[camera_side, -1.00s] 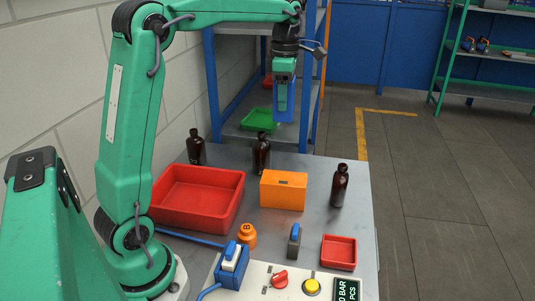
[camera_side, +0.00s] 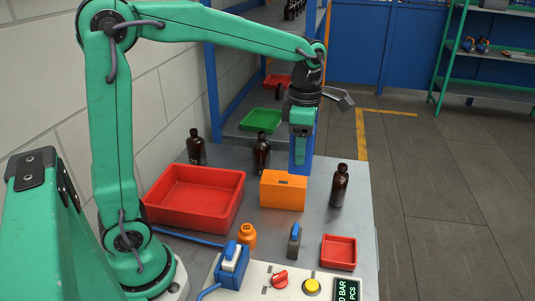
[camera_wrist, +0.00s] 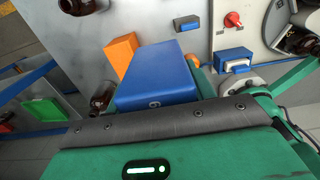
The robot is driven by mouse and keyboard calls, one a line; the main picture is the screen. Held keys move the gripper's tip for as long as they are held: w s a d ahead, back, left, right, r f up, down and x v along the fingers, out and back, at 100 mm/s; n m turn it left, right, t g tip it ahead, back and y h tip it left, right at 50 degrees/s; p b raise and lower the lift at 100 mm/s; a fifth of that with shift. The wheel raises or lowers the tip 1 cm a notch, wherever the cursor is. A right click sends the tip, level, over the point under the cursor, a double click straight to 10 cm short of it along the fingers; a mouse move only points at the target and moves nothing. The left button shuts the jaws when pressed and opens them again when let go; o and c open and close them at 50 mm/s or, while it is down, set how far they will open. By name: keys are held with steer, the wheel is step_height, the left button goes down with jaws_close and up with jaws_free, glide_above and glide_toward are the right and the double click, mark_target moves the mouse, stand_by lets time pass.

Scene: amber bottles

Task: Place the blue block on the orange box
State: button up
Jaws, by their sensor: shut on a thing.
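The orange box (camera_side: 283,190) stands on the grey table, between the amber bottles and the large red tray; part of it also shows in the wrist view (camera_wrist: 121,54). My gripper (camera_side: 301,158) is shut on the blue block (camera_side: 293,152). In the side view the block hangs upright, its lower end just above or behind the top of the orange box; I cannot tell whether they touch. In the wrist view the blue block (camera_wrist: 158,77) is in front of the orange box and hides part of it. The fingertips are partly hidden.
Amber bottles stand at the right (camera_side: 339,186), behind the box (camera_side: 261,153) and at the back left (camera_side: 196,148). A large red tray (camera_side: 237,208) lies left, a small red tray (camera_side: 339,266) front right. An orange weight (camera_side: 247,236) and a control panel (camera_side: 254,290) are in front.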

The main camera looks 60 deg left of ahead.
steer(key=shift+w+a+f, duration=0.1)
steer(key=shift+f, duration=0.1)
glide_above(284, 178)
step_height(284, 178, down, 7)
stand_by(0.4)
steer(key=shift+f, duration=1.95)
steer(key=shift+f, duration=0.1)
steer(key=o, duration=1.1)
